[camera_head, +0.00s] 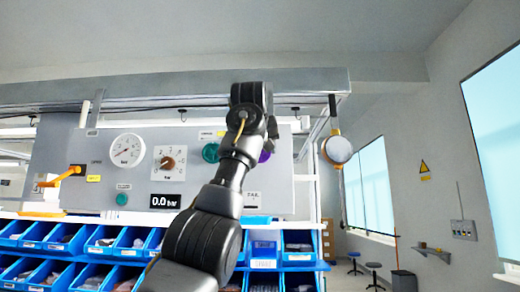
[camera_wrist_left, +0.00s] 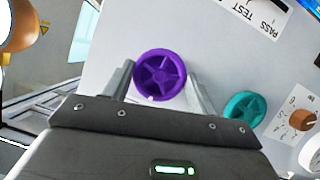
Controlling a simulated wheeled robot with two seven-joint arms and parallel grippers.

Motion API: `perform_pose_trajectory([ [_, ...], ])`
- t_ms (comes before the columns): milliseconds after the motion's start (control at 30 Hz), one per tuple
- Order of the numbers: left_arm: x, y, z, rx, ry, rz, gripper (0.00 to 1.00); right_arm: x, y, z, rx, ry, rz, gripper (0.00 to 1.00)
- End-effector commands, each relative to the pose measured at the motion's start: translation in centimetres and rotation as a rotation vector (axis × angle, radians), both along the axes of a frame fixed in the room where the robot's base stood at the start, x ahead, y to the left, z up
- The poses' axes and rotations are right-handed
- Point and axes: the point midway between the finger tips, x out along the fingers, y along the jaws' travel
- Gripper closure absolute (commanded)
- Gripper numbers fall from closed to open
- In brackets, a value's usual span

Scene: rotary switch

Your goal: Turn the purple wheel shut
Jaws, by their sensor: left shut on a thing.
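The purple wheel (camera_wrist_left: 160,62) has a round rim with spokes and is mounted on the grey panel (camera_head: 65,150). In the left wrist view it sits between the two fingers of my left gripper (camera_wrist_left: 162,78), which is shut on its rim from both sides. In the head view only a sliver of the purple wheel (camera_head: 264,156) shows beside my left arm. That arm hides the rest of the wheel and the gripper's fingers. My right gripper is in neither view.
A teal wheel (camera_wrist_left: 244,107) sits close beside the purple one, partly behind my arm in the head view. The panel also carries a dial gauge (camera_head: 127,150), a rotary knob (camera_head: 168,162), a yellow-orange lever (camera_head: 66,176) and a "0.0 bar" display (camera_head: 165,201). Blue bins (camera_head: 58,237) stand below.

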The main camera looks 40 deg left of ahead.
Motion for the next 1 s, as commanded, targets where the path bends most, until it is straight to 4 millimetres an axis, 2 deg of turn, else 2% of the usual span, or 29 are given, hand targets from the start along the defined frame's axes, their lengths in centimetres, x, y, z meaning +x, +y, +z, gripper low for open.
perform_pose_trajectory([
  [500, 0.16, -0.03, -0.45, 0.01, 0.023, 0.001, 0.66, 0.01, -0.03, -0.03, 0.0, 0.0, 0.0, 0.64],
  [533, 0.16, -0.03, -0.46, 0.009, 0.024, 0.0, 0.4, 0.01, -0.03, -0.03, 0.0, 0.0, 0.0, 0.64],
  [667, 0.13, -0.03, -0.36, 0.01, 0.021, 0.0, 0.23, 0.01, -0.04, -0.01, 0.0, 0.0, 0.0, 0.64],
  [700, 0.11, -0.02, -0.31, 0.01, 0.019, 0.0, 0.21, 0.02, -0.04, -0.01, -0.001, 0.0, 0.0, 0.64],
  [1000, -0.17, -0.17, -0.06, 0.011, 0.014, 0.0, 0.21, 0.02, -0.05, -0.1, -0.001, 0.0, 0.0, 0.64],
])
